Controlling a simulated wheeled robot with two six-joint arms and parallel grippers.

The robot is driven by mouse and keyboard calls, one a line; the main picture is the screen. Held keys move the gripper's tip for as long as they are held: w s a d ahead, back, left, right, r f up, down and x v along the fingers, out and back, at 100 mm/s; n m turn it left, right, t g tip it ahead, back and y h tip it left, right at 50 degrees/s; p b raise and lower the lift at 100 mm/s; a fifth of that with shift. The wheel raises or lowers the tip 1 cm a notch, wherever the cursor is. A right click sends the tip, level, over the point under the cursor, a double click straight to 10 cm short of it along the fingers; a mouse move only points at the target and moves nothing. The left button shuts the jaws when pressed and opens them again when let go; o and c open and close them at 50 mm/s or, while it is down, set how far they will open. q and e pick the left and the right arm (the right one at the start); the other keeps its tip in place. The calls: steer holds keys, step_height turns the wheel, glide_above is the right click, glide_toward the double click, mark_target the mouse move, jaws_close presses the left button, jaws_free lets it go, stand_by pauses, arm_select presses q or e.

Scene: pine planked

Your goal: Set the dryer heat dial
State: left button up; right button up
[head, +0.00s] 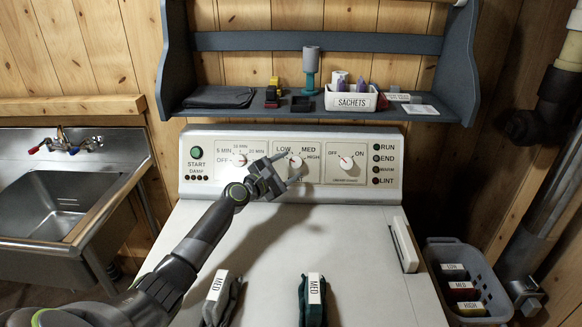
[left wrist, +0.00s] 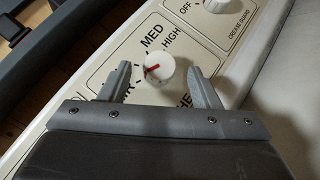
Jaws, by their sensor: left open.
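The heat dial (head: 295,162) is a white round knob with a red pointer on the dryer's control panel (head: 190,185), with LOW, MED and HIGH printed around it. In the left wrist view the dial (left wrist: 160,70) sits between the tips of my open left gripper (left wrist: 163,80), with a gap on each side. Its red pointer is turned to the left, away from MED and HIGH; the left finger partly covers the print there. In the head view my left gripper (head: 288,169) is at the dial from the lower left. My right gripper is not in view.
Timer dial (head: 239,160) and OFF/ON dial (head: 346,162) flank the heat dial. A shelf (head: 420,116) with a sachets box (head: 352,100) hangs above. Two folded cloths tagged MED (head: 218,287) (head: 314,290) lie on the dryer top. A grey crate (head: 485,262) stands right, a sink (head: 60,200) left.

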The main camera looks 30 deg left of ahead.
arm_select(q)
steer(key=shift+x, duration=0.85)
steer(key=shift+c, duration=0.8)
steer(key=c, duration=0.8)
steer(key=shift+c, duration=0.2)
